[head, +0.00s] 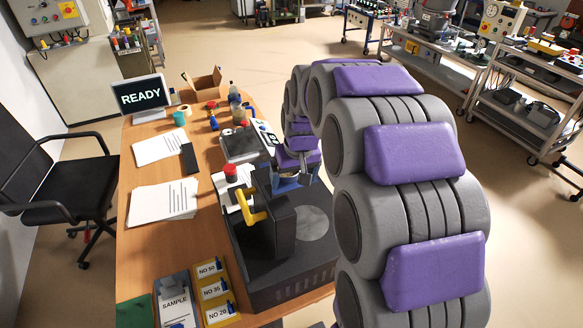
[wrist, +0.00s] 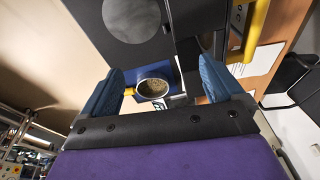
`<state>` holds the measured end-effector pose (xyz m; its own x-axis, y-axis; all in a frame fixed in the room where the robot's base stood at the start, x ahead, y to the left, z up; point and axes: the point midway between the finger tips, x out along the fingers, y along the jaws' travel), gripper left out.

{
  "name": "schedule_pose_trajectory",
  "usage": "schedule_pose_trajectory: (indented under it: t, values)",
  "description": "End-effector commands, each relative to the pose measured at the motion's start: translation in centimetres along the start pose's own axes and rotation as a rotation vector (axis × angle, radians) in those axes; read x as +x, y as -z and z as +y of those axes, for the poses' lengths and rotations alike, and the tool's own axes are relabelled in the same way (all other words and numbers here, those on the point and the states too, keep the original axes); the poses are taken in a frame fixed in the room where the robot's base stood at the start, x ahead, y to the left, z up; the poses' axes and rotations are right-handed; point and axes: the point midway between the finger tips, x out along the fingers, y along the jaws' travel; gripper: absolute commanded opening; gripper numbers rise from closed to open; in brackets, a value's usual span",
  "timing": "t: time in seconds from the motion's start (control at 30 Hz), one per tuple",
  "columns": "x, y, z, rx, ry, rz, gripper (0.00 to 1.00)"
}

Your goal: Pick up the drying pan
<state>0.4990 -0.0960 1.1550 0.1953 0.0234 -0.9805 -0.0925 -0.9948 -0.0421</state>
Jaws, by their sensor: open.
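A small round pan (wrist: 152,88) with a pale rim and brownish granular powder inside shows in the wrist view, probably the drying pan. It sits over a blue surface (wrist: 178,76). My gripper (wrist: 160,66) is open, with one blue finger on each side of the pan. Gaps show between both fingers and the pan, and nothing is held. In the head view my gripper (head: 300,172) is beside the dark machine on the table, partly hidden by my arm. I cannot make out the pan there.
A dark machine (head: 268,262) with a yellow handle (head: 249,206) and a grey disc stands at the table's right edge. The wooden table (head: 205,222) also holds papers, a READY screen (head: 140,95), a sample tray (head: 176,305) and small bottles. Carts (head: 440,70) stand behind; open floor lies between.

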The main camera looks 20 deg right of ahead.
Motion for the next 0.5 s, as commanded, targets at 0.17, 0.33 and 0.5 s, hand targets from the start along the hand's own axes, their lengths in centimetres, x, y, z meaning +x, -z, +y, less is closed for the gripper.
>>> schedule_pose_trajectory:
  t: [0.17, 0.33, 0.5]
  values:
    - [2.0, 5.6, 3.4, 0.029, -0.011, 0.066, 1.0]
    - [4.0, 10.2, 7.0, 0.053, -0.029, 0.128, 1.0]
    - [6.0, 14.0, 10.8, 0.075, -0.052, 0.191, 1.0]
